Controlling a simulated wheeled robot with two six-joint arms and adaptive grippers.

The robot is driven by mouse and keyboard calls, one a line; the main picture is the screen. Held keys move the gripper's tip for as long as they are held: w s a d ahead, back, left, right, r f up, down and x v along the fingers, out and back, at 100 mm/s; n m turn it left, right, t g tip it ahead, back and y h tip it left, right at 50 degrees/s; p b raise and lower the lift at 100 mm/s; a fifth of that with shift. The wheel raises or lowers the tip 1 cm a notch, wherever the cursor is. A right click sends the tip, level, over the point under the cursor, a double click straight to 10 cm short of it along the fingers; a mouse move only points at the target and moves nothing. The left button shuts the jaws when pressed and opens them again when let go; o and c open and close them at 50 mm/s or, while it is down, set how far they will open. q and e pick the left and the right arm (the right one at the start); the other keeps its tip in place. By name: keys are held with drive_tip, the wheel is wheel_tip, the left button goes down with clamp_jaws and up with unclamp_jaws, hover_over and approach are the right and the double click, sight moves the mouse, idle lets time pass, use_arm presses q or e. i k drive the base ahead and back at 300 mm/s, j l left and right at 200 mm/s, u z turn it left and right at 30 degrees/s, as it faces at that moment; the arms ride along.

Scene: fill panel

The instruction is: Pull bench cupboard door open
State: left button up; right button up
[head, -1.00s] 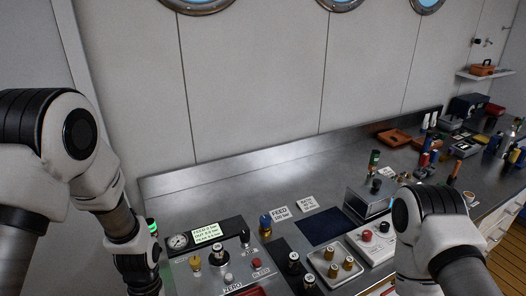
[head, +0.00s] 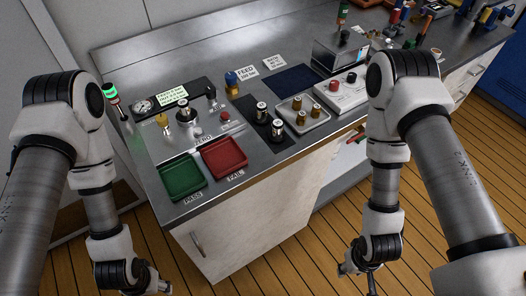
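The bench cupboard door (head: 258,228) is a pale panel under the bench's front edge in the head view. It looks shut. Its slim metal handle (head: 197,243) is upright near the door's left edge. My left gripper (head: 158,287) is low at the bottom edge of the view, left of and below the handle and apart from it. My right gripper (head: 358,270) hangs low over the floor, right of the door and touching nothing that I can see. The fingers of both grippers are small and partly hidden, so their opening is unclear.
The metal bench top (head: 215,68) carries a green tray (head: 182,177), a red tray (head: 224,157), a gauge panel and several fittings. An open shelf bay (head: 345,160) lies right of the door. The wooden floor (head: 290,270) before the door is clear.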

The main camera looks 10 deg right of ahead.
sight(221, 241)
drive_tip(key=k+l, duration=0.45)
drive_tip(key=k+l+z, duration=0.15)
drive_tip(key=k+l, duration=0.3)
drive_tip(key=l, duration=0.1)
